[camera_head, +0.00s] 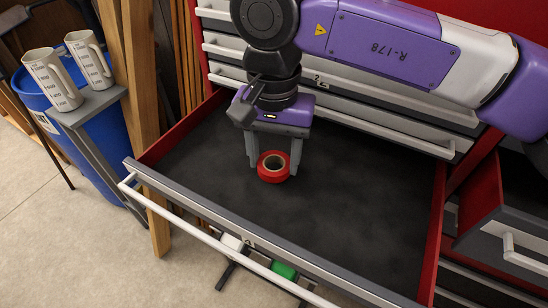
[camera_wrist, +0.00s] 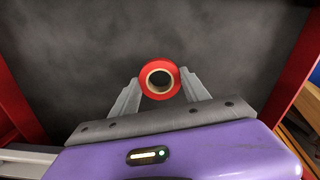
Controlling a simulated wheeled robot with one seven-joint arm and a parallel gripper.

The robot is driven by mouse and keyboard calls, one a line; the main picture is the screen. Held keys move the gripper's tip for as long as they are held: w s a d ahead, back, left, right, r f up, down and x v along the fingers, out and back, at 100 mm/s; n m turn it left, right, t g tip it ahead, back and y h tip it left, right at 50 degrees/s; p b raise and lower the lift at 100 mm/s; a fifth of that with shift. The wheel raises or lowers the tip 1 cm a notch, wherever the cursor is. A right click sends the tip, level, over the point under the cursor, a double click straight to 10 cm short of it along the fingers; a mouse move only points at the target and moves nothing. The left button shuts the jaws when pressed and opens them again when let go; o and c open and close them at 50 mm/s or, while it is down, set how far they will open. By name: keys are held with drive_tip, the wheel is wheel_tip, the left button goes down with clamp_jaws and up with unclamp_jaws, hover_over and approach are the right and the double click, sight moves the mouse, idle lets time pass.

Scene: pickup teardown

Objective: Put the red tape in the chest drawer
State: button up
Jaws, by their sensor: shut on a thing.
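The red tape (camera_head: 273,176) is a small roll with a pale core and an open centre. My gripper (camera_head: 274,165) is shut on it, one finger on each side. The tape is over the left part of the open chest drawer (camera_head: 370,230), inside its walls; I cannot tell whether it touches the drawer floor. In the wrist view the tape (camera_wrist: 160,79) sits between the fingertips of my gripper (camera_wrist: 160,90), with the dark drawer floor (camera_wrist: 70,60) behind it. The drawer looks otherwise empty.
The red chest's closed drawers (camera_head: 390,130) stand behind the open one. Another open drawer (camera_head: 500,230) is at the right. A wooden post (camera_head: 145,110), a blue barrel (camera_head: 100,140) and two measuring jugs (camera_head: 52,80) are at the left. A green item (camera_head: 285,271) lies below the drawer front.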

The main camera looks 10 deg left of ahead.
drive_tip(key=shift+f, duration=0.5)
drive_tip(key=shift+f, duration=0.15)
drive_tip(key=o, duration=1.3)
wheel_tip(320, 180, up, 12)
drive_tip(key=shift+r+b, duration=0.15)
drive_tip(key=shift+b, duration=0.15)
drive_tip(key=shift+a, duration=0.1)
